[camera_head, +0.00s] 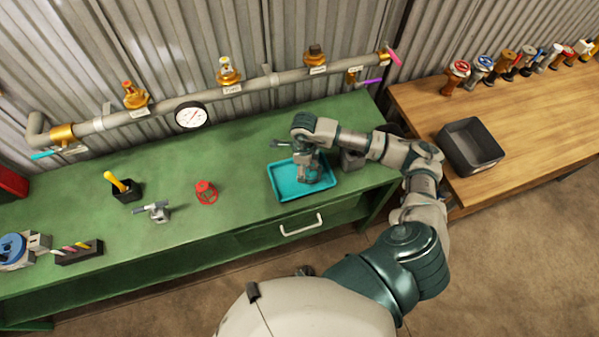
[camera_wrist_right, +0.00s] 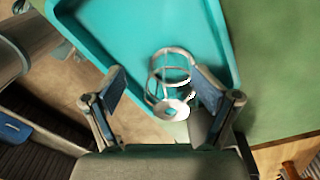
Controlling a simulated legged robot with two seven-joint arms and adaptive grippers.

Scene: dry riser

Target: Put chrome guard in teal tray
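The teal tray (camera_head: 283,193) lies on the green bench, below my right arm. It also fills the upper middle of the right wrist view (camera_wrist_right: 110,35). The chrome guard (camera_wrist_right: 171,78), a small silver wire cage, shows over the tray between the fingers of my right gripper (camera_wrist_right: 160,82). The fingers are spread wider than the guard, with a clear gap on the left side; the right finger overlaps or nearly meets it. I cannot tell whether the guard rests on the tray floor. In the head view my right gripper (camera_head: 309,172) points down into the tray and mostly hides the guard. My left gripper is out of view.
A red guard (camera_head: 206,192), a grey fitting (camera_head: 155,211) and a black cup with a yellow-handled tool (camera_head: 122,188) stand left of the tray. A pipe with valves and a gauge (camera_head: 191,115) runs behind. A dark bin (camera_head: 470,147) stands on the wooden table.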

